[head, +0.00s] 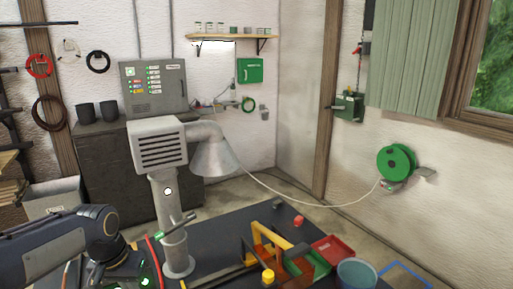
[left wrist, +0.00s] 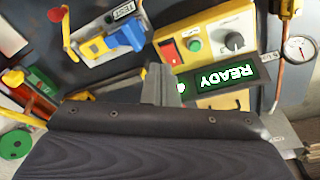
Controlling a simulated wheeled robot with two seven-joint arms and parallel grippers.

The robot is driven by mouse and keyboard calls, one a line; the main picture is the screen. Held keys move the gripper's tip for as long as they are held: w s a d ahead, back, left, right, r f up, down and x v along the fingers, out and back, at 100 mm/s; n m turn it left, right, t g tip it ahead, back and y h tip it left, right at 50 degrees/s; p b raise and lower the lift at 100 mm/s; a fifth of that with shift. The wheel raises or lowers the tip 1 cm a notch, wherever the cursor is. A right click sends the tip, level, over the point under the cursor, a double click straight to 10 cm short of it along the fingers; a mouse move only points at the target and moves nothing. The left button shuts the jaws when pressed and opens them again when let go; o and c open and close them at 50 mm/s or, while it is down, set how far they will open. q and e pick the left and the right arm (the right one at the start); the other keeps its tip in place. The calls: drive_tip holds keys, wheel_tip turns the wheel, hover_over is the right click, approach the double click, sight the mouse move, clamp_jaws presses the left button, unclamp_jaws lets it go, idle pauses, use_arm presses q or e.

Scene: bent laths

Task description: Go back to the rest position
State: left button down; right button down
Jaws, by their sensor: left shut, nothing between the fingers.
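My left arm comes in from the left in the head view, low over the dark bench (head: 222,232). Its gripper is at the bottom left there, and its fingers are hard to make out. In the left wrist view the grey fingers of my left gripper (left wrist: 160,86) are together with nothing between them. They point toward a yellow control panel (left wrist: 205,48) with a red switch, a knob and a lit display (left wrist: 222,78) that reads READY. My right gripper is in neither view.
A grey fume extractor (head: 158,145) with a hood stands close to my left arm. The bench's right part holds a red tray (head: 335,247), a blue-grey bucket (head: 357,273) and yellow-handled gear. In the wrist view, a blue-and-yellow tool (left wrist: 118,38) and a pressure gauge (left wrist: 299,49) flank the panel.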

use_arm(q)
drive_tip(key=s+d+t+h, duration=0.1)
drive_tip(key=s+d, duration=0.2)
drive_tip(key=s, duration=0.3)
drive_tip(key=s+d+t+h, duration=0.1)
drive_tip(key=s+d, duration=0.1)
drive_tip(key=s, duration=0.5)
drive_tip(key=s+d+n+t+h, duration=0.1)
drive_tip(key=s+d+t, duration=0.1)
drive_tip(key=s, duration=0.5)
drive_tip(key=shift+d, duration=0.8)
